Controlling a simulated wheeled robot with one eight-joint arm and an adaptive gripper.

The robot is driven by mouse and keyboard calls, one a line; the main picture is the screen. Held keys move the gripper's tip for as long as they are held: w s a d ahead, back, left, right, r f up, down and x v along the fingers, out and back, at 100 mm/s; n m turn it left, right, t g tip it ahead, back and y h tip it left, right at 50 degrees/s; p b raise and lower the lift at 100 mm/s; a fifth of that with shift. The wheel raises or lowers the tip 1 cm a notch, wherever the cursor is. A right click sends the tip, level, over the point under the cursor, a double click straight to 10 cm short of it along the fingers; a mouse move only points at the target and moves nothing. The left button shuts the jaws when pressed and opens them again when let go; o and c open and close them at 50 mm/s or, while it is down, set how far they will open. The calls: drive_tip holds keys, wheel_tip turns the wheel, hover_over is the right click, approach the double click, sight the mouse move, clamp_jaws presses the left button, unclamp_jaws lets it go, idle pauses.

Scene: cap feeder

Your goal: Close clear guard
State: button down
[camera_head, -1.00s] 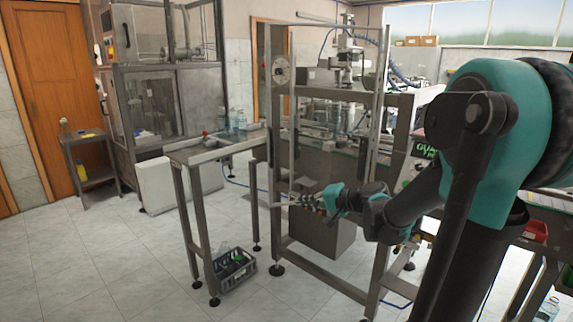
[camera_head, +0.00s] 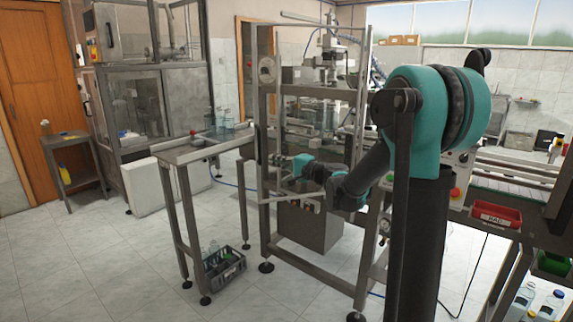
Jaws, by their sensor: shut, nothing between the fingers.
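The clear guard (camera_head: 361,80) is a see-through panel with a thin metal frame on the front of the steel machine stand. Its clear sheet is hard to make out, and I cannot tell how far it stands open. My gripper (camera_head: 273,159) is shut and empty, pointing left near the left side of the guard, at about mid height. I cannot tell whether it touches the guard frame. My forearm hides part of the guard's lower right.
A narrow steel table (camera_head: 190,153) stands left of the machine, with a dark crate of bottles (camera_head: 224,268) on the floor by its legs. A conveyor with a red bin (camera_head: 497,215) lies to the right. The floor at front left is clear.

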drive_tip(key=shift+x, duration=2.1)
drive_tip(key=shift+w, duration=0.1)
